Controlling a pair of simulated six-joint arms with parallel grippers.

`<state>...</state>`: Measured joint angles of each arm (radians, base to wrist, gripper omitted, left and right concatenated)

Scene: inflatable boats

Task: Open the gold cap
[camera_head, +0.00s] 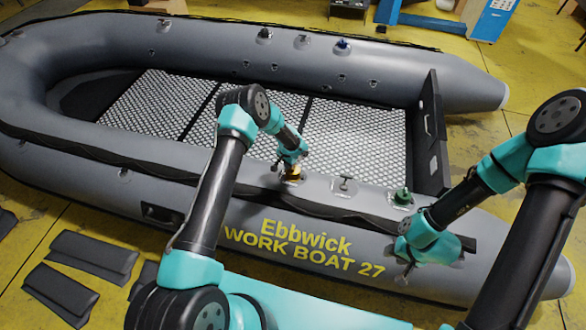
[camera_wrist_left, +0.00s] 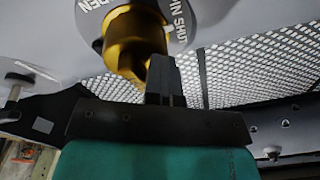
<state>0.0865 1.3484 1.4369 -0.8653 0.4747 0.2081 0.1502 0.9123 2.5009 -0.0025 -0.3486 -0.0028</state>
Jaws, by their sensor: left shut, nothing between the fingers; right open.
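The gold cap (camera_head: 294,175) sits on the near tube of the grey inflatable boat (camera_head: 120,185). In the left wrist view the gold cap (camera_wrist_left: 128,45) is a stepped gold cylinder on a round plate with partly visible lettering, including "SHUT". My left gripper (camera_head: 292,163) is over the cap; its fingers (camera_wrist_left: 162,75) are shut with nothing between them, right beside the cap's side. I cannot tell whether they touch it. My right gripper (camera_head: 404,268) is open and empty, in front of the near tube at the right, below a green cap (camera_head: 403,196).
A small T-shaped fitting (camera_head: 345,184) stands on the near tube between the gold and green caps. A blue cap (camera_head: 343,44) and other fittings are on the far tube. Dark pads (camera_head: 90,258) lie on the yellow floor at the lower left.

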